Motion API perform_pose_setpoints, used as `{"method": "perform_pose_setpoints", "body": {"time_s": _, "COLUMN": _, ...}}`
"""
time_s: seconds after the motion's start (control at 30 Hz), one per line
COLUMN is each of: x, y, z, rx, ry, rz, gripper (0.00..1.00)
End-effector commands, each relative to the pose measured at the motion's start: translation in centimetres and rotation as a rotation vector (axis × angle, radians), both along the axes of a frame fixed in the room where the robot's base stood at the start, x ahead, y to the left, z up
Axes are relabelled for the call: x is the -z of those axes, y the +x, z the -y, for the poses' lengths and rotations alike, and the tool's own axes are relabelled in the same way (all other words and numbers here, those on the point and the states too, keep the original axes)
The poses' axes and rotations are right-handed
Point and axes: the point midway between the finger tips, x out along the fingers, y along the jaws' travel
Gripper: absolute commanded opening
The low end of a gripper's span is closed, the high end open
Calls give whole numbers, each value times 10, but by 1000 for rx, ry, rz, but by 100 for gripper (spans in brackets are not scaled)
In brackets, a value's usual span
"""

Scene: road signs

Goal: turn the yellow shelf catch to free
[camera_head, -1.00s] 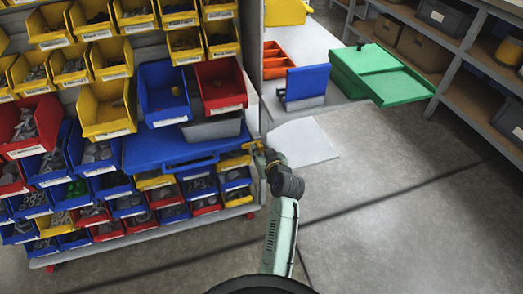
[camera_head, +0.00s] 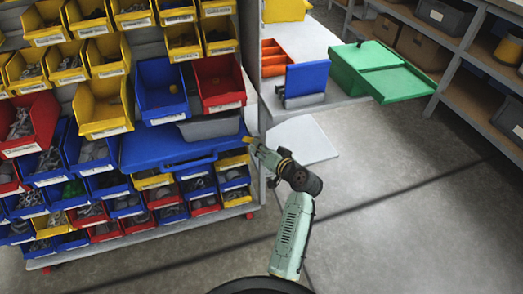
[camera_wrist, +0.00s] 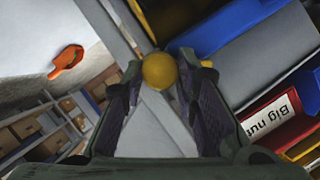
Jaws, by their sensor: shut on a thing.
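The yellow shelf catch (camera_head: 247,139) shows as a small yellow tip at the right front edge of the bin rack, beside the blue case. In the wrist view its round yellow knob (camera_wrist: 159,71) sits between my fingertips. My gripper (camera_head: 254,147) is at the catch, coming from the lower right, with its fingers closed on the knob. In the wrist view the two dark fingers of my gripper (camera_wrist: 160,64) stand on either side of the knob. The catch's base and exact angle are mostly hidden.
A blue case (camera_head: 165,150) lies on the rack shelf, left of the catch. Blue, red and yellow bins (camera_head: 104,106) fill the rack around it. A green box (camera_head: 380,72) and an upright blue panel (camera_head: 307,79) stand behind. The floor (camera_head: 400,200) at right is clear.

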Motion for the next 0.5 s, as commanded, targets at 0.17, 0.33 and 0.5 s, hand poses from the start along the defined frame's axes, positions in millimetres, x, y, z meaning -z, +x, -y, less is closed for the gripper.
{"method": "perform_pose_setpoints", "body": {"time_s": 0.17, "x": 3, "y": 1, "z": 2, "rx": 0, "ry": 160, "rz": -51, "gripper": 0}}
{"method": "perform_pose_setpoints", "body": {"time_s": 0.33, "x": 4, "y": 1, "z": 2, "rx": -1, "ry": 315, "rz": -101, "gripper": 0}}
{"method": "perform_pose_setpoints", "body": {"time_s": 0.5, "x": 5, "y": 1, "z": 3, "rx": 0, "ry": 468, "rz": -151, "gripper": 0}}
